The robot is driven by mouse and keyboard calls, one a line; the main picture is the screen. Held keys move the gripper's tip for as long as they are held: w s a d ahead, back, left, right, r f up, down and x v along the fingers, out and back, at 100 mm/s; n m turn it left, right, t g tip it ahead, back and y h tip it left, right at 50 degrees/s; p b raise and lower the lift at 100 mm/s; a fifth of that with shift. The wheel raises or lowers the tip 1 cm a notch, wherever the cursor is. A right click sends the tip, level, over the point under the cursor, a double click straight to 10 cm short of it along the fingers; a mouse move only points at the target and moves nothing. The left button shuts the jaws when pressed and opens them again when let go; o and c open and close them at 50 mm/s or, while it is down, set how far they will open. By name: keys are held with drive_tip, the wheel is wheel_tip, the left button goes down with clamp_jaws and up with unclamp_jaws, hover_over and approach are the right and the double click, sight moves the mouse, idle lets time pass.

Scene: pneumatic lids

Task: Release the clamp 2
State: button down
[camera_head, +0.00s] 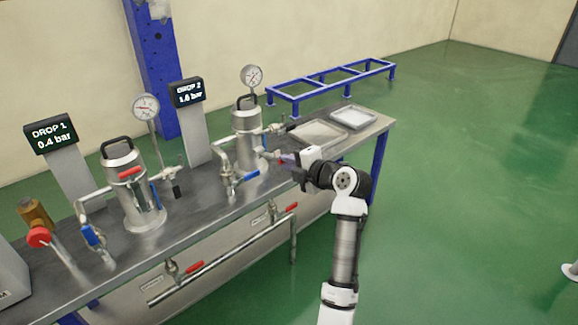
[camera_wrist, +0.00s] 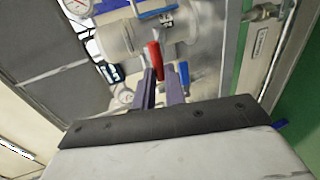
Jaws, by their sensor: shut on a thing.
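The second steel vessel (camera_head: 248,150), with a black handle on its lid, stands on the bench beside the DROP 2 display (camera_head: 189,94), which reads 1.6 bar. My gripper (camera_head: 284,160) is at this vessel's right side, about lid-clamp height. In the wrist view a red lever (camera_wrist: 154,55), which looks like the handle of clamp 2, is at the fingertips of my gripper (camera_wrist: 161,80). The fingers are close together and shut on it. In the head view this lever is hidden at my gripper.
The first vessel (camera_head: 135,195), with a red clamp lever (camera_head: 130,173), stands left beside the DROP 1 display (camera_head: 50,134), reading 0.4 bar. Blue-handled valves, pipes and gauges stand near both vessels. Trays (camera_head: 353,117) lie at the bench's right end.

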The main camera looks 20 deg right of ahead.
drive_tip(key=shift+f, duration=0.4)
drive_tip(key=c, duration=1.7)
unclamp_jaws()
wheel_tip(320, 180, up, 20)
drive_tip(key=p, duration=0.3)
drive_tip(key=shift+r, duration=0.15)
